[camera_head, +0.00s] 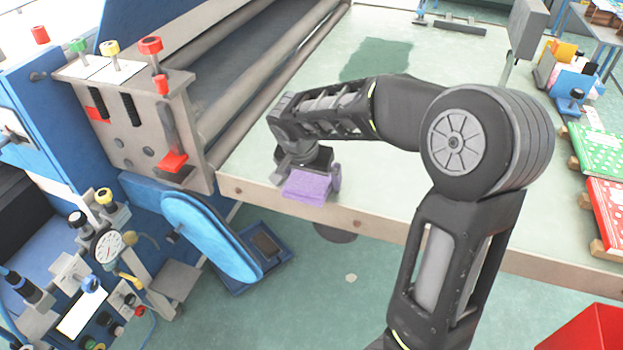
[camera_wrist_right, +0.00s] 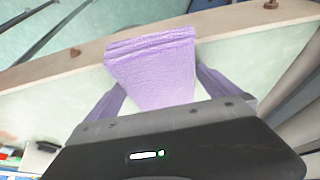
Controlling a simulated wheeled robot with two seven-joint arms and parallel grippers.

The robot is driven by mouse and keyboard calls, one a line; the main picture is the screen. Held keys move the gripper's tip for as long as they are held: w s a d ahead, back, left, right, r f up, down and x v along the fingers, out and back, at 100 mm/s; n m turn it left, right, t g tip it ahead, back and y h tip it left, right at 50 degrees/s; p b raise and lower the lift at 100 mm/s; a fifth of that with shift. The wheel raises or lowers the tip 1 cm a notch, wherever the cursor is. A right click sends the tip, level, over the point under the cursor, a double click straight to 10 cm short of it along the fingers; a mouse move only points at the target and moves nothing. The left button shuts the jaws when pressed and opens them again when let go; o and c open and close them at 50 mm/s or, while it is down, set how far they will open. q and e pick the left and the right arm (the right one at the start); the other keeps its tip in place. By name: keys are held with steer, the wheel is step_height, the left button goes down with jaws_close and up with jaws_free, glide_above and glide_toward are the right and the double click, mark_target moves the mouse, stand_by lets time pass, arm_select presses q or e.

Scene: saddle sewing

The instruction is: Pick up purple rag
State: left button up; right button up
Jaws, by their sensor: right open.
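The purple rag (camera_head: 308,187) is a folded cloth at the front edge of the pale green table. In the right wrist view, the rag (camera_wrist_right: 152,60) fills the space between the fingers, with its folded end beyond the tips. My right gripper (camera_head: 311,178) is open at the rag, with one finger on each side of it. In the right wrist view the gripper (camera_wrist_right: 160,82) shows its fingers spread apart, the right one close to the rag's side. I cannot tell whether either finger touches it. The left gripper is not in view.
The table (camera_head: 260,165) is clear around the rag. A blue machine with a grey panel (camera_head: 130,120) and red knobs stands at the left, beside long rollers (camera_head: 270,70). Green and red patterned books (camera_head: 603,160) lie at the right. A red box (camera_head: 590,332) is at lower right.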

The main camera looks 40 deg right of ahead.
mark_target(311, 176)
steer(key=c, duration=1.1)
step_height(311, 176, up, 10)
steer(key=shift+r+b, duration=0.1)
steer(key=shift+b, duration=0.6)
stand_by(0.3)
